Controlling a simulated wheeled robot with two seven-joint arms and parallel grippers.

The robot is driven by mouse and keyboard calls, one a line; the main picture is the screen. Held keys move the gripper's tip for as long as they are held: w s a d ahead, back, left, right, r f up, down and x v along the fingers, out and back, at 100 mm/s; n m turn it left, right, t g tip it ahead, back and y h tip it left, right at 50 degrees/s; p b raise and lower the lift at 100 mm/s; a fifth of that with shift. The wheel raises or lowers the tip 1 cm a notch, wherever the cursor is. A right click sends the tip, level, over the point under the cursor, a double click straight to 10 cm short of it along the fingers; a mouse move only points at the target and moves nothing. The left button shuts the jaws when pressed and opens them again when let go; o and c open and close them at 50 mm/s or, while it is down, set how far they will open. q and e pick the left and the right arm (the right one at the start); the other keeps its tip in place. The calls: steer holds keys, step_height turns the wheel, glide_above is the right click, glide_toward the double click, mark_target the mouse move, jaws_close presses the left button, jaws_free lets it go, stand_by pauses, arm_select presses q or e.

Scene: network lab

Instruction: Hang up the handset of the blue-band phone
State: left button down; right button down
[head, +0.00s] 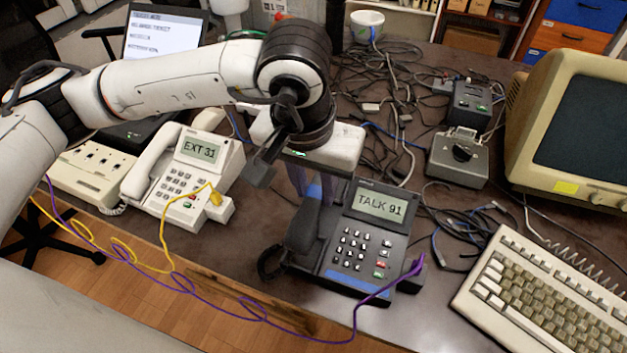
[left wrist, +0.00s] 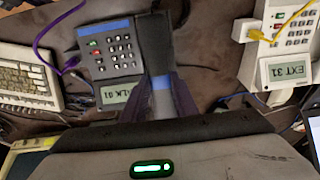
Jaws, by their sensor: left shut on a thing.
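The blue-band phone (head: 360,262) is dark grey with a blue strip along its front edge, and its screen reads TALK 91. It also shows in the left wrist view (left wrist: 112,66). Its black handset (head: 303,228) is over the left side of the phone, lengthwise along it; I cannot tell whether it touches the cradle. My left gripper (head: 318,188) is shut on the handset near its far end. In the left wrist view the handset (left wrist: 155,45) runs up from between the fingers (left wrist: 163,100). My right gripper is not in view.
A cream phone (head: 185,180) reading EXT 31 stands to the left, its handset on its left side. A purple cable (head: 255,312) runs to the dark phone's front right. A keyboard (head: 545,305) and monitor are at the right. Tangled cables (head: 400,95) lie behind.

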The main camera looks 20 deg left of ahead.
arm_select(q)
steer(key=shift+f, duration=0.2)
steer(key=shift+w+f+b, duration=0.15)
steer(key=shift+f+b, duration=0.15)
steer(key=shift+f, duration=0.3)
steer(key=shift+b+x, duration=0.45)
steer(key=shift+x, duration=0.95)
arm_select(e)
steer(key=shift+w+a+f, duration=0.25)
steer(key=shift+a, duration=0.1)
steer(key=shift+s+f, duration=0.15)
arm_select(q)
steer(key=shift+b, duration=0.55)
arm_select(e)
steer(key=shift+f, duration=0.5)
